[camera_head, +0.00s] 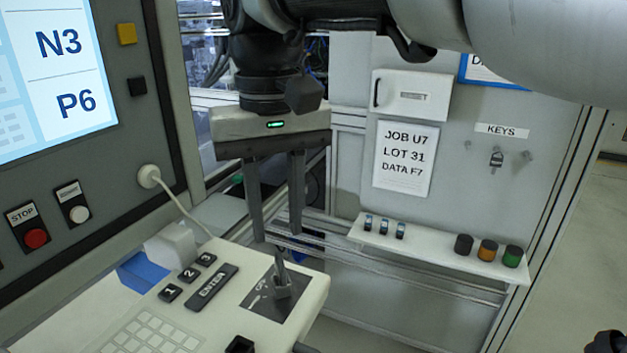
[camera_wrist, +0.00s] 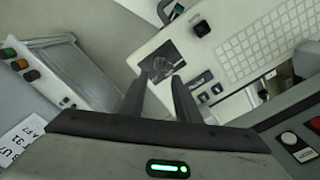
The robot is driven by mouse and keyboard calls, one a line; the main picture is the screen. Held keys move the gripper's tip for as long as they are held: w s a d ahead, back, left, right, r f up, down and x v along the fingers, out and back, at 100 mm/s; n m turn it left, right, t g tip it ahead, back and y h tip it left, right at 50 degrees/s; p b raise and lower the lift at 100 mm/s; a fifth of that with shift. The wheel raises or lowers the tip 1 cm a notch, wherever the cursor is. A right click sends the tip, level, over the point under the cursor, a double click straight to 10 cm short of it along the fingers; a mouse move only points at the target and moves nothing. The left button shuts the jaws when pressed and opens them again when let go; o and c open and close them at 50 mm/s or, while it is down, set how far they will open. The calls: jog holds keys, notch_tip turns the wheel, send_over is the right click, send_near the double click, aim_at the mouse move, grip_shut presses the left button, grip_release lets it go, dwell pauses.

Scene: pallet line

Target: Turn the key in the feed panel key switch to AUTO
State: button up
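The key switch is a dark square plate (camera_head: 270,298) on the right end of the light keypad panel. A grey key (camera_head: 282,280) stands up from it; its plate markings are too small to read surely, so I cannot tell its setting. My gripper (camera_head: 276,236) points down above the switch, its two fingers apart and empty. The key's top shows just below the fingertips. In the wrist view the switch plate (camera_wrist: 170,52) lies beyond the fingertips (camera_wrist: 160,78), with the key (camera_wrist: 157,68) seen between them; no contact is visible.
The keypad panel (camera_head: 207,320) carries buttons 1, 2, 3 and ENTER beside the switch. A shelf (camera_head: 440,258) with coloured knobs lies right. Another key (camera_head: 497,160) hangs under the KEYS label. A screen cabinet is left.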

aim_at(279, 255)
notch_tip(279, 255, down, 7)
jog(key=shift+f+b, duration=0.1)
jog(key=shift+b, duration=0.2)
jog(key=shift+c, duration=0.5)
grip_shut()
jog(key=m+p, duration=0.1)
jog(key=m, duration=0.3)
jog(key=m+p, duration=0.1)
jog(key=m, duration=0.3)
jog(key=shift+m, duration=1)
